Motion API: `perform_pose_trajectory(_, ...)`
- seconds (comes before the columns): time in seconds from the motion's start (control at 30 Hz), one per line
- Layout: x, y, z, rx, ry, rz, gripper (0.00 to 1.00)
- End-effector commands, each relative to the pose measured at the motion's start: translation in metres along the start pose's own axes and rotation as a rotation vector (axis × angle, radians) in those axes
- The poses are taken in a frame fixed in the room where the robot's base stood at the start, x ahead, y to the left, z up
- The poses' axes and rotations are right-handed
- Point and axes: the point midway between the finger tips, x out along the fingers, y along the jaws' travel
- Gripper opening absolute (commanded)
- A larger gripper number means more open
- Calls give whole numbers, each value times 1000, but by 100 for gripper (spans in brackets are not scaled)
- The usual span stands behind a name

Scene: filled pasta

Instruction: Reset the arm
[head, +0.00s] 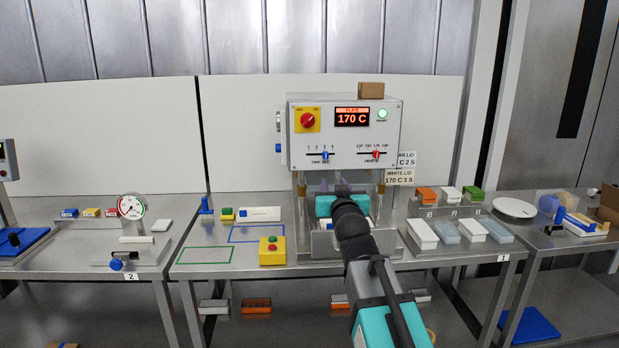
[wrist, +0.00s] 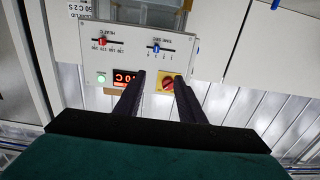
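My arm (head: 372,270) reaches forward over the middle bench toward the heat-seal machine (head: 300,140). My gripper (wrist: 159,80) shows in the wrist view as two dark fingers with a clear gap and nothing between them. In that view the machine's control panel (wrist: 135,50) appears upside down beyond the fingertips. In the head view the teal gripper body (head: 324,206) is in front of the machine's lower opening, below the panel. The arm hides part of that opening and whatever is behind the gripper.
Left of the machine are a yellow button box (head: 272,251) and green and blue outlined areas on the bench. Lidded and open trays (head: 422,234) stand to the right, with a white plate (head: 514,208) farther right. A round gauge (head: 131,206) stands on the left bench.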

Motion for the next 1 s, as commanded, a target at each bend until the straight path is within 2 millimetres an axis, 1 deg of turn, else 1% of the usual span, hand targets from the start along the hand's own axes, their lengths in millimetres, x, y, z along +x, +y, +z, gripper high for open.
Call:
perform_pose_trajectory(0.07, 0, 1, 3, 0, -5, 1, 36)
perform_pose_trajectory(0.27, 3, 4, 28, -2, -50, 8, 36)
perform_pose_trajectory(0.47, 4, 9, 60, -5, -108, 16, 36)
perform_pose_trajectory(0.5, 5, 10, 69, -6, -124, 19, 36)
perform_pose_trajectory(0.57, 5, 11, 81, -7, -145, 21, 36)
perform_pose_trajectory(0.67, 4, 15, 107, -8, -193, 28, 36)
perform_pose_trajectory(0.77, 3, 19, 140, -9, -254, 35, 36)
perform_pose_trajectory(0.8, 1, 22, 157, -9, -284, 39, 36)
perform_pose_trajectory(0.87, -2, 25, 183, -11, -333, 45, 36)
perform_pose_trajectory(0.9, -5, 27, 201, -13, -366, 48, 36)
perform_pose_trajectory(0.97, -9, 30, 227, -15, -415, 53, 36)
perform_pose_trajectory(1.0, -13, 32, 244, -16, -448, 56, 36)
